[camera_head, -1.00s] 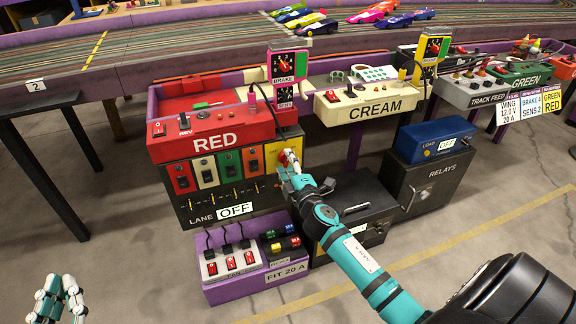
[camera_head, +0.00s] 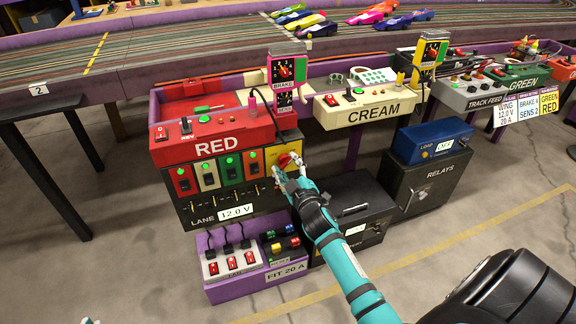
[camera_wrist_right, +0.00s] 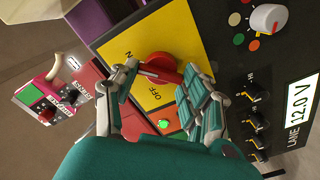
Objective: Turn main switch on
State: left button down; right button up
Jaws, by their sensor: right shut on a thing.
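The main switch is a red rotary knob (camera_head: 284,160) on a yellow plate (camera_head: 270,156), at the right end of the dark lane panel. In the right wrist view the red knob (camera_wrist_right: 162,66) sits between my fingers, on the yellow plate marked OFF (camera_wrist_right: 150,97). My right gripper (camera_head: 291,166) is shut on the knob; its fingers (camera_wrist_right: 166,84) partly cover it. The lane display (camera_head: 236,213) reads 12.0 V. Green lamps (camera_head: 202,166) glow above the lane switches. Only a tip of my left gripper (camera_head: 88,321) shows at the bottom left edge.
The red console (camera_head: 213,137) sits above the lane panel. A purple tray (camera_head: 225,290) with red switches and a black battery box (camera_head: 352,200) stand below. The cream console (camera_head: 368,107), relays box (camera_head: 430,182) and blue load box (camera_head: 435,140) are to the right.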

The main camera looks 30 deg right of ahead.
jog(key=shift+d, duration=0.1)
dwell(0.3)
jog(key=o, duration=1.2)
jog(key=shift+c, duration=0.2)
jog(key=v, duration=1.2)
